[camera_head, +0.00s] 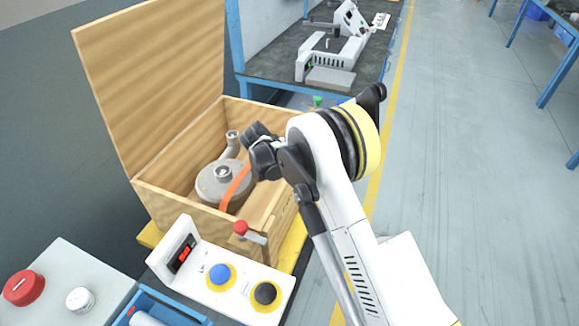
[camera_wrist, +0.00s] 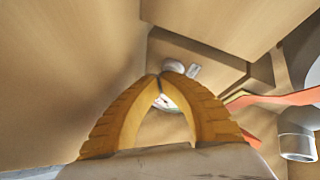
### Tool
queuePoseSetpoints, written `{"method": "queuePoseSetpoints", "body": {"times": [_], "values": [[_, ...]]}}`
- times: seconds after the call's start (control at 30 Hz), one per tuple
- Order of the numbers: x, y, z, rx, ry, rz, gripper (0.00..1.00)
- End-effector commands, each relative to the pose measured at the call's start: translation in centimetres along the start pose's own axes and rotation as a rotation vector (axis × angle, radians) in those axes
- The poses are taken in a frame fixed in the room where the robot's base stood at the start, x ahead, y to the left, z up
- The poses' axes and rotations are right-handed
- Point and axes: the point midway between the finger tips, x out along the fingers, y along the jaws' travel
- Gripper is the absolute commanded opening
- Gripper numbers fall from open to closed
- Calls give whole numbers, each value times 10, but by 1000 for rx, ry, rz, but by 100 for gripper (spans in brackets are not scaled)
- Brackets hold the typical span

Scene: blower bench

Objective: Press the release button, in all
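My gripper (camera_wrist: 160,77) has yellow ribbed fingers whose tips meet, with a gap between them lower down and nothing clearly held. In the head view its dark wrist end is over the open wooden crate (camera_head: 155,205), and the fingers are hidden. Just beyond the fingertips in the wrist view are a small pale round part and a grey plate; I cannot tell what they are or whether they are touched. No button is labelled release. A blue button (camera_head: 221,273) and a black button (camera_head: 265,293) sit on the white control panel (camera_head: 190,278), which has a red display.
The crate holds a grey blower (camera_head: 212,185) with an orange strap (camera_head: 236,187). A red knob (camera_head: 240,227) stands at its front edge. The raised lid (camera_head: 150,75) blocks the left. A grey box with a red button (camera_head: 24,287) is lower left.

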Motion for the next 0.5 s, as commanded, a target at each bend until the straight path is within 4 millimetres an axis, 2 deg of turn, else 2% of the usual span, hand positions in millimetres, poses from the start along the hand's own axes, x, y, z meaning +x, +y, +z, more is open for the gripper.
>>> {"method": "queuePoseSetpoints", "body": {"times": [0.27, 0.5], "values": [[-1, 0, 0, 0, -1, 0, 0], [-9, 5, -5, 0, -1, 0, 0]]}}
